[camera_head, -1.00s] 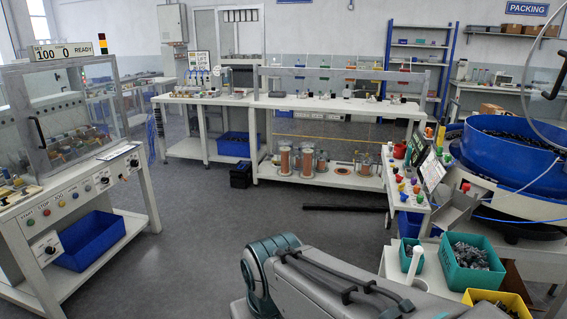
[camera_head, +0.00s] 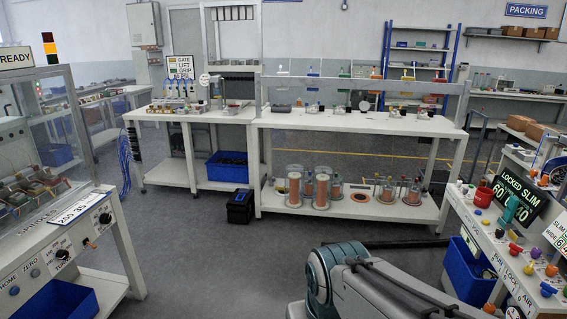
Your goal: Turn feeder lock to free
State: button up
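The feeder's control panel (camera_head: 500,255) slopes along the right edge. Its front edge carries lettering that seems to read RUN, LOCK and AIR. A dark display (camera_head: 517,196) above reads LOCKED SLIM in green, with numbers below. My arm is folded at the bottom centre, well left of the panel. My gripper is not in view.
A long white bench (camera_head: 360,122) with a clear screen crosses the back. A machine with a clear hood (camera_head: 35,130) stands at the left. A blue bin (camera_head: 470,275) sits under the panel. Grey floor (camera_head: 210,260) is open between the machine and my arm.

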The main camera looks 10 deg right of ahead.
aim_at(529, 271)
jog(key=z, duration=0.85)
jog(key=i, duration=0.8)
jog(key=z, duration=0.95)
jog(key=i, duration=0.25)
jog(key=z, duration=0.2)
